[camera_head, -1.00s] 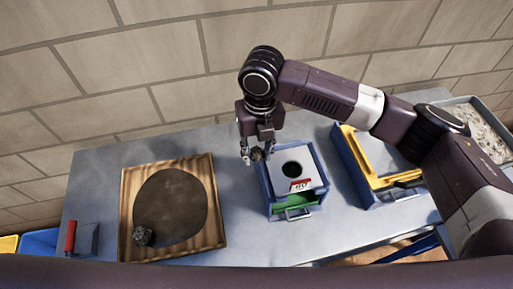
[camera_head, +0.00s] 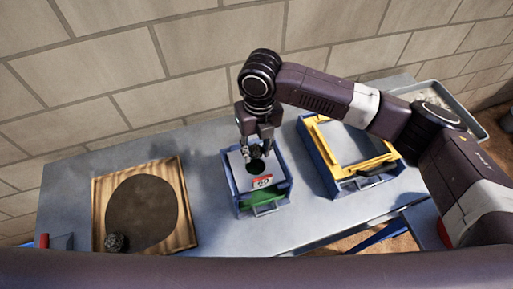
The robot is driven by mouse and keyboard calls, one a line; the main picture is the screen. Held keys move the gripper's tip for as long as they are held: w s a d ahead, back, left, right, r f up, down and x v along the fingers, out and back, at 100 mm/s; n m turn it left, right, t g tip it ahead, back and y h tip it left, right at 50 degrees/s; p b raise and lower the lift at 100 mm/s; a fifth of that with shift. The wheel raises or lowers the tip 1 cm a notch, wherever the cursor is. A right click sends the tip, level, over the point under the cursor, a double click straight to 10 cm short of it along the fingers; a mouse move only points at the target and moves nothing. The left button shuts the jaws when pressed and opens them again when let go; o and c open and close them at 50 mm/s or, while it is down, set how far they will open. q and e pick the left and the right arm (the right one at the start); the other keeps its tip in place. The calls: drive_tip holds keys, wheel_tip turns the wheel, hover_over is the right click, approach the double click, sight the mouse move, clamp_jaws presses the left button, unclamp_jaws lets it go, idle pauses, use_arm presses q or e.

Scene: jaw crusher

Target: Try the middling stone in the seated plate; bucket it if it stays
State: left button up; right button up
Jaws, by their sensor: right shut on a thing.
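The seated plate (camera_head: 241,177) is a pale grey sheet with one round dark hole and a red-and-white label, lying on top of a blue box (camera_head: 281,183). My right gripper (camera_head: 257,153) is above the plate, over the hole's far side. It is shut on a small dark stone (camera_head: 256,151), mostly hidden between the fingers. I cannot tell whether the stone touches the plate. Another dark, rough stone (camera_head: 116,242) lies at the near left of a round dark patch on a wooden board (camera_head: 186,232). My left gripper is not in view.
A green drawer front (camera_head: 262,198) shows low on the blue box. A yellow-framed blue box (camera_head: 327,158) stands to the right, with a grey tray (camera_head: 462,111) behind my right arm. A red-handled thing (camera_head: 44,241) is at the left edge. Bare table lies between board and box.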

wheel_tip(320, 180, down, 2)
drive_tip(key=shift+b, duration=0.5)
drive_tip(key=shift+f+b, duration=1)
drive_tip(key=shift+f, duration=0.9)
drive_tip(key=o, duration=1.3)
wheel_tip(320, 180, up, 12)
drive_tip(key=shift+d, duration=0.15)
